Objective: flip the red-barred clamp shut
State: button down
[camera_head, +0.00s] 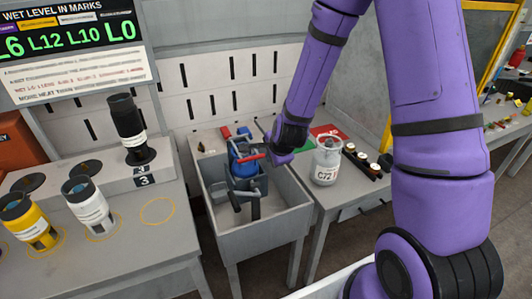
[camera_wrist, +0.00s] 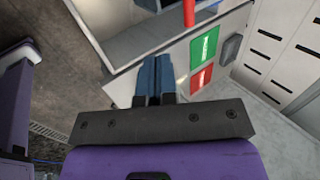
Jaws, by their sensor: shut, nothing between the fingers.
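In the wrist view a red bar end (camera_wrist: 188,12) shows at the top edge, apart from the fingertips. My gripper (camera_wrist: 154,60) is shut and empty, its two blue fingers together. The rest of the clamp is small in the head view and outside the wrist view.
The grey basin (camera_head: 262,222) has raised walls around the cylinder. A white cylinder marked C72 (camera_head: 326,165) stands on the table at right. Green and red pads (camera_wrist: 204,47) lie beside the basin. At left, several cylinders, including a yellow one (camera_head: 25,220), stand on a grey bench.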

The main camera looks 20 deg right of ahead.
jog(key=shift+s+r, duration=0.2)
jog(key=shift+s, duration=0.5)
jog(key=shift+s+r, duration=0.15)
jog(key=shift+s, duration=0.55)
notch_tip(320, 180, up, 11)
jog(key=s+n, duration=0.2)
jog(key=n, duration=0.3)
jog(key=s+d+r+n+g, duration=0.1)
jog(key=s+d+r+n, duration=0.1)
jog(key=s+r+n, duration=1.1)
jog(key=s+r, duration=0.6)
jog(key=s, duration=0.3)
jog(key=shift+s+d+r+g, duration=0.15)
jog(key=shift+s+r+g, duration=0.15)
jog(key=shift+s, duration=0.1)
jog(key=shift+w, duration=0.1)
